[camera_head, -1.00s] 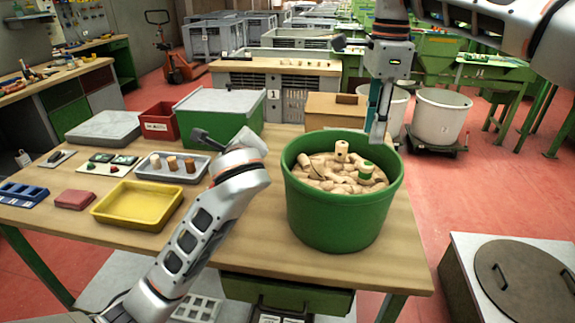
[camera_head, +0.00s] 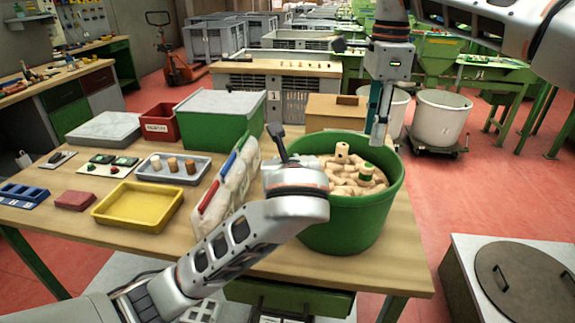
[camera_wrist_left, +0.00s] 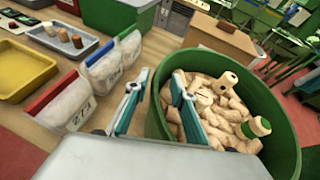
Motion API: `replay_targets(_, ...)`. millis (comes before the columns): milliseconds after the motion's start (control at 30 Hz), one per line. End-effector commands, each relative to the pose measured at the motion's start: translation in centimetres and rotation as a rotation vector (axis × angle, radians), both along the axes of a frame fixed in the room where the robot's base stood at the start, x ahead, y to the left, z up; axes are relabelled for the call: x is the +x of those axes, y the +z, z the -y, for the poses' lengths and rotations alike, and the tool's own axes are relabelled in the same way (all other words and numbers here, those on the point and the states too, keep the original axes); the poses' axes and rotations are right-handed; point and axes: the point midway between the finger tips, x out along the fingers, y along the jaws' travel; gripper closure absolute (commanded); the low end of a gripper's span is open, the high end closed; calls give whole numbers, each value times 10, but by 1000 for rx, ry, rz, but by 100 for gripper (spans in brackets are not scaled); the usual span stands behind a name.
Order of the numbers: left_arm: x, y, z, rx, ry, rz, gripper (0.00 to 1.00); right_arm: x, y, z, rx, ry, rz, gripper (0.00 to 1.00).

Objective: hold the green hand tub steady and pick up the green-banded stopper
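The green hand tub (camera_head: 345,228) stands on the table, full of pale cork stoppers. The green-banded stopper (camera_head: 366,172) lies on top of the heap, and it also shows in the left wrist view (camera_wrist_left: 257,127). A plain upright stopper (camera_head: 341,152) is beside it. My left gripper (camera_wrist_left: 158,95) is open at the tub's left wall, one finger outside and one inside the rim; whether they touch it I cannot tell. The wrist hides these fingers in the head view. My right gripper (camera_head: 378,128) points down above the tub's back part, clear of the stoppers; its finger gap is unclear.
White bags with coloured bars (camera_head: 228,185) stand left of my left wrist, close to it. A yellow tray (camera_head: 138,205), a grey tray with several stoppers (camera_head: 172,168) and a green box (camera_head: 215,118) are further left. A cardboard-brown box (camera_head: 335,112) stands behind the tub.

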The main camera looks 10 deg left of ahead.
Motion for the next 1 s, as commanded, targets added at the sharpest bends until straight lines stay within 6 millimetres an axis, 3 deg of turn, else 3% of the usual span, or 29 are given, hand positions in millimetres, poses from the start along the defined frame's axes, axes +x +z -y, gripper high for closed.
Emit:
replay_targets(200, 19, -8, -5, 0, 1, 2, 76, 0, 0, 0, 0, 0, 0, 72)
replay_targets(567, 23, -10, -6, -2, 1, 0, 76, 0, 0, 0, 0, 0, 0, 72)
replay_targets(667, 23, -10, -6, -2, 1, 0, 100, 0, 0, 0, 0, 0, 0, 72)
replay_targets(1000, 23, -10, -6, -3, 1, 1, 100, 0, 0, 0, 0, 0, 0, 72)
